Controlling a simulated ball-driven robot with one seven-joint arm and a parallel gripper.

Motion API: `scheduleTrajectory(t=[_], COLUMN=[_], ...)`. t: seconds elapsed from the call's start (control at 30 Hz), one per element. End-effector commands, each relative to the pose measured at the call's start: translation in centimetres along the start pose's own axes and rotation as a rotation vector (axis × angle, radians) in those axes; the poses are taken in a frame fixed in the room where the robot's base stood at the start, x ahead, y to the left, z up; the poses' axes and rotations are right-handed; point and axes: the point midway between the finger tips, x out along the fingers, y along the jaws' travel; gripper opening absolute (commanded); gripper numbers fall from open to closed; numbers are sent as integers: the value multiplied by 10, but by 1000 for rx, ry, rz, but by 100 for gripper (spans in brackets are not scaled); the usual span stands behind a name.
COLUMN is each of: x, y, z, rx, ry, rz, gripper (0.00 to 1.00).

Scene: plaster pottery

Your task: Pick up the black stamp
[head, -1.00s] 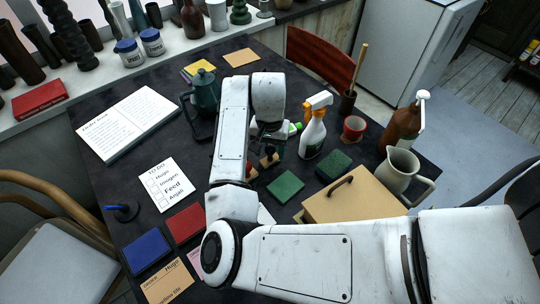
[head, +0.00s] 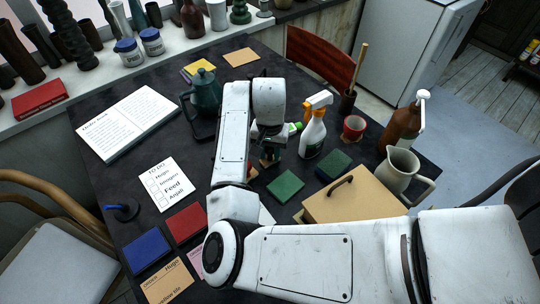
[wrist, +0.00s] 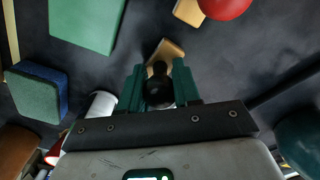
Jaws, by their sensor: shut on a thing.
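The black stamp (wrist: 159,92) has a dark round handle and a light wooden base, which shows beyond my fingertips in the wrist view. My gripper (wrist: 159,78) has its two green fingers closed on either side of the dark handle. In the head view my gripper (head: 269,157) is low over the table, left of the spray bottle. The stamp is mostly hidden there by my gripper and arm. I cannot tell whether its base touches the table.
A red-handled stamp (wrist: 224,6) is close by. A green pad (head: 286,186), a green-and-blue sponge (head: 333,166), a spray bottle (head: 313,135) and a tan box (head: 356,204) stand to the right. A teapot (head: 203,93) is behind left.

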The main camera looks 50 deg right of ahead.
Motion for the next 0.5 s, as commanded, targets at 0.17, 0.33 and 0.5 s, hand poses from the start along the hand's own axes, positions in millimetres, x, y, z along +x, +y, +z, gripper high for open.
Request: scheduleTrajectory(t=[0.17, 0.33, 0.5], x=[0, -11, -42], y=[0, 0, 0], z=[0, -1, -1], rx=[0, 0, 1], ry=[0, 2, 4], rz=[0, -1, -2], gripper=[2, 2, 2])
